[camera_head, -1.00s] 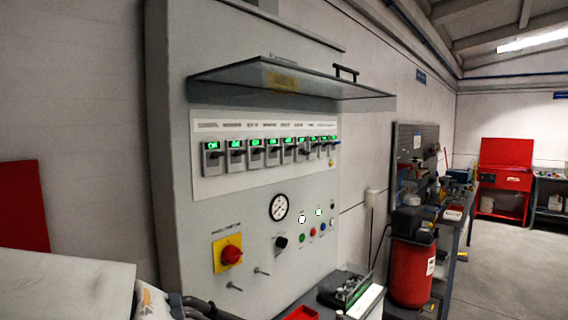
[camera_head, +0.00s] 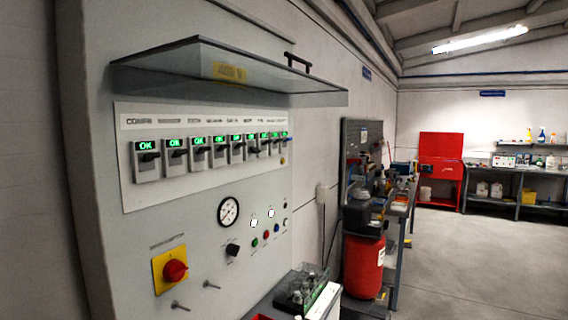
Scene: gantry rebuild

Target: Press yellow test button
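A small yellow button (camera_head: 283,161) sits on the white switch plate (camera_head: 125,178) of the grey control panel (camera_head: 112,240), below the right end of the switch row. Several grey rotary switches (camera_head: 147,159) with black handles and green lit displays line the plate; the nearest reads OK. A raised clear cover (camera_head: 200,65) with a black handle juts out above the row. Neither of my grippers is in view.
Lower on the panel are a gauge (camera_head: 229,212), small colored buttons, a black knob (camera_head: 232,250) and a red knob (camera_head: 175,271) on yellow. A bench with a tray (camera_head: 303,287) stands below right. A red tank (camera_head: 362,266) is beyond it. Open floor (camera_head: 470,265) lies right.

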